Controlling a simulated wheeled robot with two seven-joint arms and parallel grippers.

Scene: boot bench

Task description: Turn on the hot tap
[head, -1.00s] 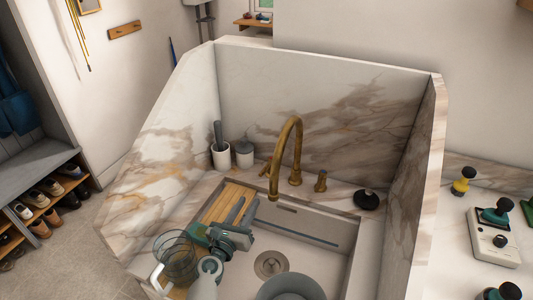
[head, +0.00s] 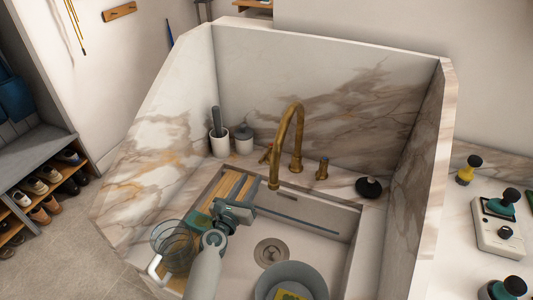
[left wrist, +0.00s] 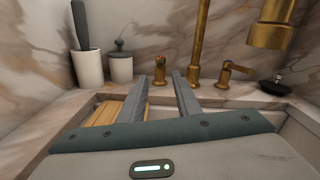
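The brass tap (head: 298,130) arches over the sink from the back ledge. Its left handle (head: 265,156), with a reddish mark, stands behind the spout's left side; it also shows in the left wrist view (left wrist: 160,68). The right handle (head: 322,168) has a bluish mark. My left gripper (head: 241,184) is over the sink's left side, in front of the left handle. In the left wrist view my two fingers (left wrist: 161,88) are apart and empty, with the left handle visible between and beyond their tips, apparently not touching. My right gripper is not in view.
A white cup with a grey-handled tool (head: 219,145) and a lidded jar (head: 244,142) stand left of the tap. A wooden board (head: 229,186), a glass jug (head: 172,245) and a grey bowl (head: 310,273) are at the sink. A black knob-like object (head: 369,187) sits right.

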